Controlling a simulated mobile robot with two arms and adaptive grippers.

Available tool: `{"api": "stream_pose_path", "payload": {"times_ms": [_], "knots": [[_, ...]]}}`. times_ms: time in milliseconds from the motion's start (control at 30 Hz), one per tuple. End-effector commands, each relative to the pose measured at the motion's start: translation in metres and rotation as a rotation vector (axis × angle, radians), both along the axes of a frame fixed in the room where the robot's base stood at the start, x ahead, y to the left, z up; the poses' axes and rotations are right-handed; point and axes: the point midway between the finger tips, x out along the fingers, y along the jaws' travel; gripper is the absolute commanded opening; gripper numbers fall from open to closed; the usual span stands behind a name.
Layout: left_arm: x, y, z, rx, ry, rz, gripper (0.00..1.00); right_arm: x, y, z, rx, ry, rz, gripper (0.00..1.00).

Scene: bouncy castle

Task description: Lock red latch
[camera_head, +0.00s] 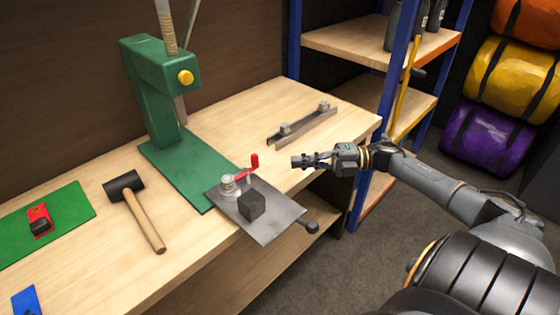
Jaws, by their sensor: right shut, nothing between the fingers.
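The red latch handle (254,161) stands up from a small silver fitting (229,183) on a grey metal plate (268,225) near the table's front edge. A dark block (252,204) sits on the plate beside the fitting. My right gripper (300,161) is to the right of the red handle, apart from it, above the table's front edge. Its fingers are shut and hold nothing. My left gripper is not in view.
A green press (150,95) with a yellow knob stands behind the plate. A mallet (143,212) lies to the left, beside a green mat (75,205). A metal bar (303,124) lies at the back right. Blue-framed shelves (345,42) stand beyond the table.

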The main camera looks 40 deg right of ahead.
Motion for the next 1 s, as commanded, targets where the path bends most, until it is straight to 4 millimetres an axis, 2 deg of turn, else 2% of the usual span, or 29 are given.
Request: {"api": "stream_pose_path", "payload": {"times_ms": [100, 267, 1000], "knots": [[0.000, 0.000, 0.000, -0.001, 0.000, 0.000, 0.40, -0.010, -0.015, -0.001, 0.000, 0.002, -0.001, 0.00], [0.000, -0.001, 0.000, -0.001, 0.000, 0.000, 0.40, -0.017, -0.024, 0.000, 0.000, 0.000, 0.000, 0.00], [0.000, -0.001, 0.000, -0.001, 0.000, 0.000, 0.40, -0.018, -0.026, 0.000, 0.001, -0.001, 0.000, 0.00]]}}
